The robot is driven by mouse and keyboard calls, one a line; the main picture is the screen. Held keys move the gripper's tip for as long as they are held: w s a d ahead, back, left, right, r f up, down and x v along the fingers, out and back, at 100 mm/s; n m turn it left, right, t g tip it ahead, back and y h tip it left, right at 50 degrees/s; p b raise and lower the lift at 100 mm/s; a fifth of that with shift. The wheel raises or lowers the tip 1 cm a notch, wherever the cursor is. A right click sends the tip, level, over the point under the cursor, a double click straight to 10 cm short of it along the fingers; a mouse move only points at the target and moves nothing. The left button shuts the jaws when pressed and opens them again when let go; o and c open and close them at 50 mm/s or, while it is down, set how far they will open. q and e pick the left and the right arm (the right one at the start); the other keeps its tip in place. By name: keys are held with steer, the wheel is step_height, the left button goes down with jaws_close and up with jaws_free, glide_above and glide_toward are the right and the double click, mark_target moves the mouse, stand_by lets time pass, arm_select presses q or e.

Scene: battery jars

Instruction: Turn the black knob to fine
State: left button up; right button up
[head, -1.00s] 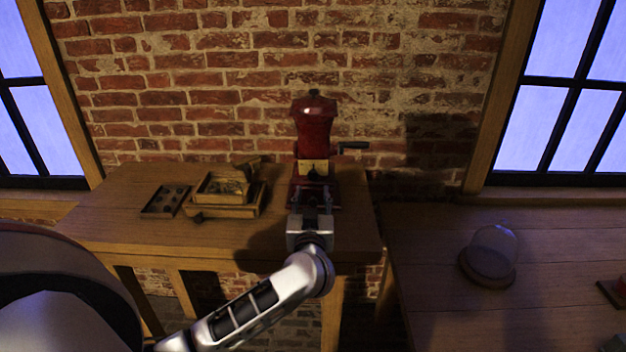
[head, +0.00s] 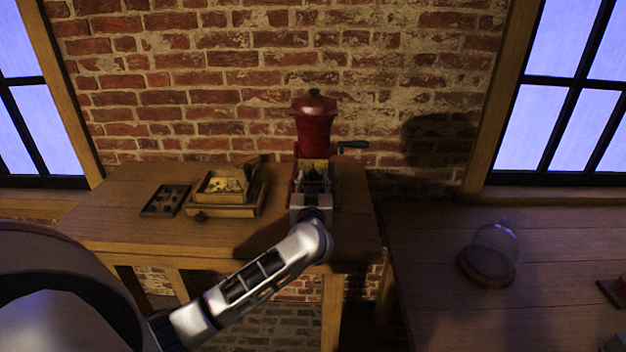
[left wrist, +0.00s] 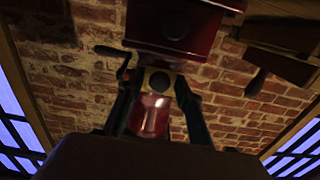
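A red grinder (head: 313,128) stands upright on the wooden table against the brick wall, with a side crank handle (head: 352,145) pointing right. Its front bears a brass-coloured plate, and the dark round knob (left wrist: 158,82) shows on this plate in the left wrist view, where the grinder appears upside down. My left gripper (head: 313,176) is in front of the plate. Its fingers are apart, one on each side of the knob (left wrist: 157,76); I cannot tell whether they touch it. Any markings by the knob are too small to read. My right gripper is out of view.
Left of the grinder are a wooden box (head: 226,209) with small contents and a flat dark tray (head: 165,201). A glass dome on a wooden base (head: 488,268) stands on the right table. The front of the left table (head: 150,232) is clear.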

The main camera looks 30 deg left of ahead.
arm_select(q)
steer(key=c, duration=0.7)
steer(key=shift+n, duration=0.4)
steer(key=n, duration=0.4)
steer(key=shift+n, duration=0.4)
steer(key=n, duration=0.6)
steer(key=shift+d, duration=0.1)
steer(key=shift+n, duration=0.3)
steer(key=o, duration=1.1)
